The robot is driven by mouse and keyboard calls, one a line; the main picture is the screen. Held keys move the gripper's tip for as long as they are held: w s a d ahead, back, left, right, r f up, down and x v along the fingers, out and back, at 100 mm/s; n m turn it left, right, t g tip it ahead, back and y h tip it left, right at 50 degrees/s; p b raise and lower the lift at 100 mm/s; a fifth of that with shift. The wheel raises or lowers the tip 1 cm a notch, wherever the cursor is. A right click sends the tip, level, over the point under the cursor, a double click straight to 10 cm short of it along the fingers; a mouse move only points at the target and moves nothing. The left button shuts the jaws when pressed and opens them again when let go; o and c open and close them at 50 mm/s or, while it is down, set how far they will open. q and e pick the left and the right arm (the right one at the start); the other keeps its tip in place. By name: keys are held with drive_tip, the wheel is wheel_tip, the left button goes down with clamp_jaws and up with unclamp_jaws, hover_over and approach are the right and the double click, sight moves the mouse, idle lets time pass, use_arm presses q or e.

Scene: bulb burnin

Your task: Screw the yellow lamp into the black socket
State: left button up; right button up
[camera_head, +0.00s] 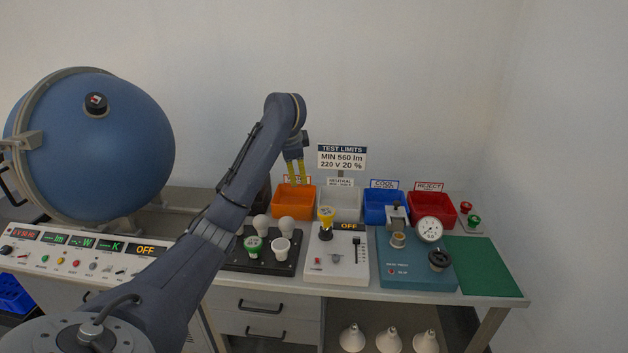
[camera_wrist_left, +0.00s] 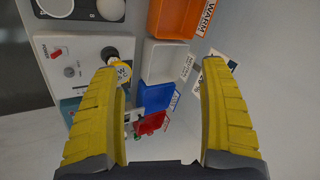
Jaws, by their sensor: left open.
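The yellow lamp (camera_head: 326,213) stands upright at the black socket (camera_head: 325,233) on the white test box; how deep it sits is not clear. In the left wrist view the yellow lamp (camera_wrist_left: 122,72) shows partly beside the left finger, with the black socket (camera_wrist_left: 110,53) next to it. My left gripper (camera_head: 295,172) has yellow fingers pointing down, above and to the left of the lamp. In the left wrist view my left gripper (camera_wrist_left: 163,75) is open with nothing between its fingers. My right gripper is not in view.
The white test box (camera_head: 336,262) stands between a black tray (camera_head: 235,259) of several bulbs and a teal press (camera_head: 415,272). Behind are orange (camera_head: 294,198), white, blue (camera_head: 385,208) and red bins, with a limits sign (camera_head: 342,157). A green mat (camera_head: 485,265) is clear.

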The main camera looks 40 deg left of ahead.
use_arm(q)
drive_tip(key=s+d+f+n+h, duration=0.1)
drive_tip(key=s+d+n+h, duration=0.15)
drive_tip(key=d+n, duration=0.35)
drive_tip(key=n, duration=0.2)
approach(326, 212)
drive_tip(key=w+f, duration=0.1)
drive_tip(key=shift+w+a+f+h, duration=0.25)
drive_tip(key=shift+w+a+f, duration=0.1)
drive_tip(key=shift+w+f, duration=0.35)
drive_tip(key=shift+d+f+g, duration=0.15)
drive_tip(key=shift+f+g, duration=0.15)
drive_tip(key=shift+f, duration=0.5)
drive_tip(key=x, duration=0.2)
drive_tip(key=shift+f, duration=0.3)
drive_tip(key=shift+x, duration=1.7)
